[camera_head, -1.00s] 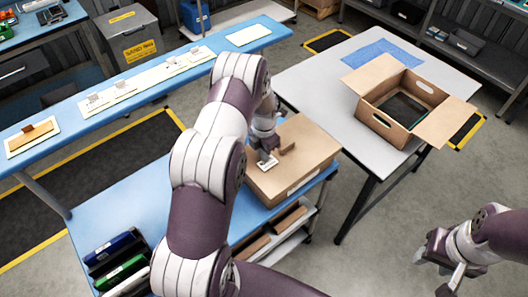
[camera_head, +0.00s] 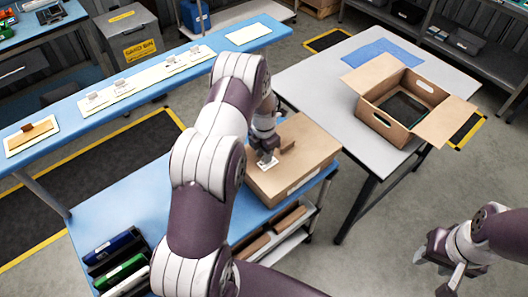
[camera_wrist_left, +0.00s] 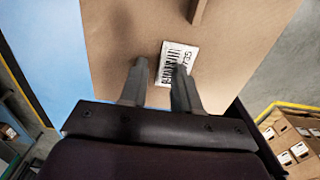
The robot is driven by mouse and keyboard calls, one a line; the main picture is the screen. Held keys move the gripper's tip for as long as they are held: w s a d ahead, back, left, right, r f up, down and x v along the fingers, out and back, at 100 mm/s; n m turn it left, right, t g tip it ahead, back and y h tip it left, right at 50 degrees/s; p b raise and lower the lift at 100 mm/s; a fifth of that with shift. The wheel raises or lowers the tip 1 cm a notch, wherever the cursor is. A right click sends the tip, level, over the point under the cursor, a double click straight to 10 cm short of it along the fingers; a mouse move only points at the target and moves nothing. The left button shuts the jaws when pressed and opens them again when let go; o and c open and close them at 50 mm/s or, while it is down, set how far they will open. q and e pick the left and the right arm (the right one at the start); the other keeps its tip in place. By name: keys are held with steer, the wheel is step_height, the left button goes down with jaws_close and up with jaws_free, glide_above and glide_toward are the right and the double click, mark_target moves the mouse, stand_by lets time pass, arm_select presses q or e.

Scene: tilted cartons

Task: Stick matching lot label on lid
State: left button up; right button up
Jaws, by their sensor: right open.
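A closed brown carton (camera_head: 310,150) sits tilted to the view on the blue bench; its lid also fills much of the left wrist view (camera_wrist_left: 115,30). A white lot label (camera_wrist_left: 176,62) with a barcode and printed characters is at the lid surface. It looks flat on the lid, partly hidden by a finger. My left gripper (camera_head: 267,158) is just over the label, and its two fingers (camera_wrist_left: 159,82) stand apart, with no object seen clamped between them. My right gripper (camera_head: 437,268) is open and empty over the floor at the lower right.
A brown upright piece (camera_head: 287,147) stands on the lid beside the label. Several label cards (camera_head: 122,88) lie on the long blue shelf (camera_head: 215,62). An open carton (camera_head: 395,125) stands on the grey table (camera_head: 310,80). Coloured bins (camera_head: 122,268) sit at the lower left.

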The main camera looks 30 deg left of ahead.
arm_select(q)
steer(key=shift+r, duration=0.3)
step_height(320, 180, up, 18)
steer(key=p, duration=0.1)
steer(key=shift+p, duration=0.4)
